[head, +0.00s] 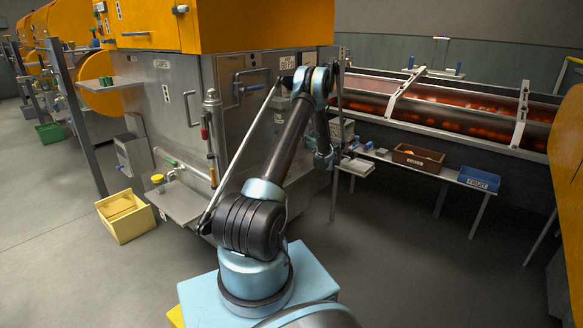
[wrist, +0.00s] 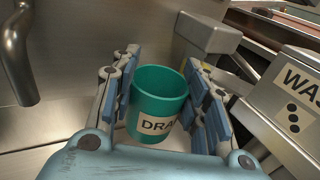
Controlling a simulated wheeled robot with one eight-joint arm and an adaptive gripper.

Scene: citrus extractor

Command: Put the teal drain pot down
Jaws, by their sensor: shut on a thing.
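The teal drain pot (wrist: 158,100) is between the fingers of my gripper (wrist: 162,64) in the wrist view. It is a round, open-topped pot with a pale label, partly hidden, that starts "DRA". Its inside looks empty, and its rim faces up towards the camera. My gripper is shut on it, with blue pads on both sides. Its base is partly hidden by my gripper, so I cannot tell whether it touches the metal surface below. In the head view I cannot make out the pot; my arm reaches to the corner of the steel machine.
A curved metal spout (wrist: 18,55) hangs left of the pot. A grey box (wrist: 290,100) with a label starting "WAS" and dots stands close on the right. A grey metal block (wrist: 208,32) is behind. A bench with a brown crate (head: 418,157) and blue bin (head: 479,180) stands right.

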